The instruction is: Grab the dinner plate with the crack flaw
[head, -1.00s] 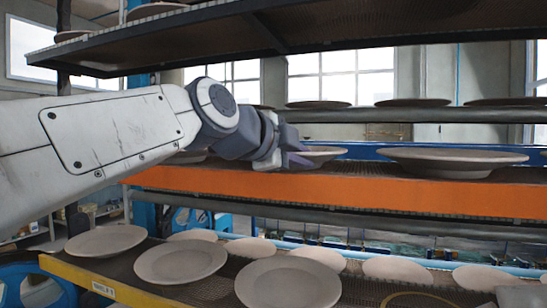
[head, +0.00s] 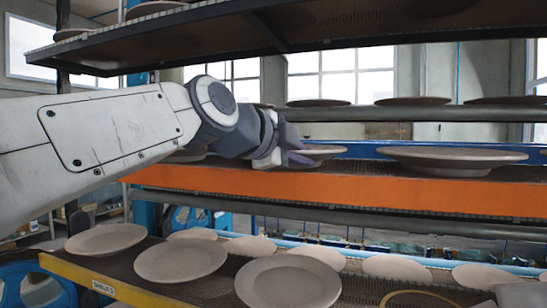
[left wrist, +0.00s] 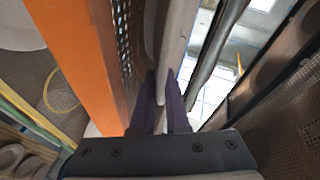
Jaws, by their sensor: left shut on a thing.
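A pale clay dinner plate (head: 325,151) lies at the edge of the orange-fronted middle shelf (head: 400,187). My left gripper (head: 298,158) is at the plate's left rim, shut on it. In the left wrist view the plate (left wrist: 177,40) shows edge-on between the two dark purple fingers (left wrist: 160,100). I cannot make out a crack on this plate; much of its face is hidden from both views. My right gripper is not in view.
Another plate (head: 452,159) sits to the right on the same shelf. The lower yellow-edged shelf holds several plates, one near the front (head: 288,284). The upper shelf (head: 330,28) hangs close above my left arm. More plates (head: 318,103) stand on a rack behind.

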